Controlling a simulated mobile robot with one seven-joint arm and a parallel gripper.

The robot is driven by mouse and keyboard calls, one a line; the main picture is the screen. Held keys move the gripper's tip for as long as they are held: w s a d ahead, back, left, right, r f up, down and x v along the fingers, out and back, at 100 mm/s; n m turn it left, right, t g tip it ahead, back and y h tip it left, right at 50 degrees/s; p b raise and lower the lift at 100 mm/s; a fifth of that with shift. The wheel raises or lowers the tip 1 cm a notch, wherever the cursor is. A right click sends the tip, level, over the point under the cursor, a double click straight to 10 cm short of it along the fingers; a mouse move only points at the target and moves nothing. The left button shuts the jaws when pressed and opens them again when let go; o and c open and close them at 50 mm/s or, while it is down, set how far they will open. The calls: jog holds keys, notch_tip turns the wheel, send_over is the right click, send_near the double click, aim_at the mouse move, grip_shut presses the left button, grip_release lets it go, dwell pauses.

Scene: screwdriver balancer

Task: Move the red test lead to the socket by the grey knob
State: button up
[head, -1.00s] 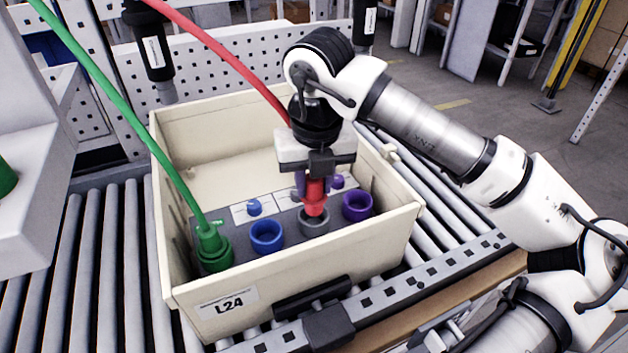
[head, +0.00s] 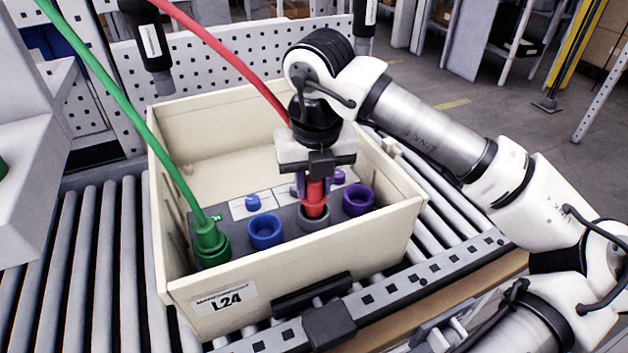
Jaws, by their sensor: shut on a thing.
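My gripper (head: 313,185) points down inside the cream bin and is shut on the red test lead's plug (head: 316,196). The red cable (head: 225,58) runs from it up to the top left. The plug's lower end is at the grey socket (head: 314,222), upright; its tip is hidden, so I cannot tell how deep it sits. A blue socket (head: 265,232) is left of it and a purple socket (head: 358,200) right of it. The grey knob is not visible, perhaps behind my gripper. A blue knob (head: 254,203) and a purple knob (head: 339,177) show behind their sockets.
The cream bin (head: 330,262), labelled L24, stands on a roller conveyor (head: 110,240), its walls rising around the panel. A green lead (head: 211,240) is plugged in at the left, its cable (head: 120,100) running up left. A dark tool (head: 150,45) hangs behind the bin.

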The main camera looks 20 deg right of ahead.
jog(key=shift+f+b, duration=1.2)
jog(key=shift+b, duration=0.05)
jog(key=o, duration=1.2)
jog(key=shift+c, duration=0.2)
notch_tip(320, 180, up, 14)
jog(key=s, duration=0.1)
jog(key=shift+s, duration=0.35)
jog(key=shift+a+f, duration=0.1)
jog(key=shift+f, duration=0.05)
